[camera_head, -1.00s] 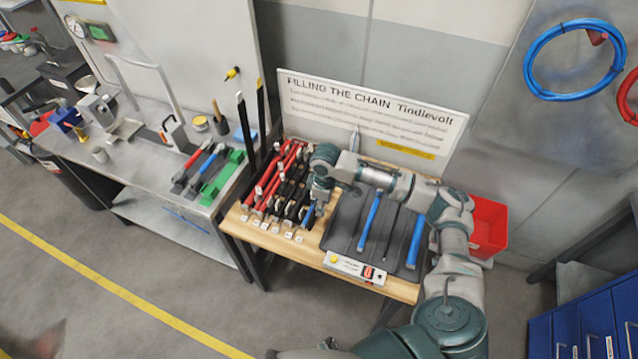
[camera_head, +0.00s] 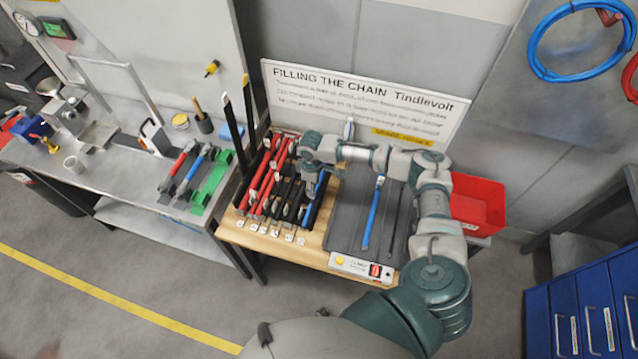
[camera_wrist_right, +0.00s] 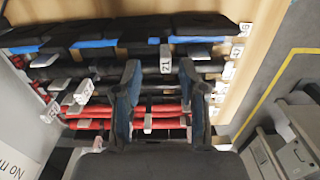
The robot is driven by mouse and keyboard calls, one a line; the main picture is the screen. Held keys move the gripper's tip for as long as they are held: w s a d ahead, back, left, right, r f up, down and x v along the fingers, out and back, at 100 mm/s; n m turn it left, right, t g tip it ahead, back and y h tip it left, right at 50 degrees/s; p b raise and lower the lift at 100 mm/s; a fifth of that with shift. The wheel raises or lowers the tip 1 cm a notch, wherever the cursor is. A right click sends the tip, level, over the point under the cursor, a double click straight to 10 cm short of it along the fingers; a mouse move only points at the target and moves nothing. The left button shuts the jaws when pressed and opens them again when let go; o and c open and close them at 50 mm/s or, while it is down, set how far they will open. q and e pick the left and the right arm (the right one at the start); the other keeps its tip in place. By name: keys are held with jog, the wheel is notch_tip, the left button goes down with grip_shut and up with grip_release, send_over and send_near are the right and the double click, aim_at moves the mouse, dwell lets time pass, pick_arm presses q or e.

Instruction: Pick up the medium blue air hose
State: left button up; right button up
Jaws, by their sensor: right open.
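A wooden bench holds a rack of red, black and blue hose-like pieces. A blue piece (camera_head: 318,189) is at the rack's right end, partly hidden by my right gripper (camera_head: 311,190). In the right wrist view blue strips (camera_wrist_right: 95,43) show beyond the open fingers of my right gripper (camera_wrist_right: 160,72), with black and red pieces nearer. The gripper is just over the rack with nothing visibly held. I cannot tell which blue piece is the medium one. My left gripper is not in view.
A sign (camera_head: 365,105) stands behind the bench. A red bin (camera_head: 480,207) is at its right and a switch box (camera_head: 362,268) at its front edge. A coiled blue hose (camera_head: 545,62) hangs on the wall. Blue drawers (camera_head: 585,320) stand at lower right.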

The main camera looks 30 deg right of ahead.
notch_tip(320, 180, down, 2)
jog(key=shift+f, duration=0.15)
jog(key=f, duration=0.1)
jog(key=a+f, duration=0.1)
jog(key=f, duration=0.1)
jog(key=shift+s+f+p, duration=0.1)
jog(key=shift+f+p, duration=0.1)
jog(key=shift+p, duration=0.2)
jog(key=shift+f, duration=0.25)
jog(key=shift+d, duration=0.25)
jog(key=c, duration=0.6)
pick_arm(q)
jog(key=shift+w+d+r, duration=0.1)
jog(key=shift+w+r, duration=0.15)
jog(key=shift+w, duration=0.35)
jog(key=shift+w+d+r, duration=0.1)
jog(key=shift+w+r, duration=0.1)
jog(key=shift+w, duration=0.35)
pick_arm(e)
grip_shut()
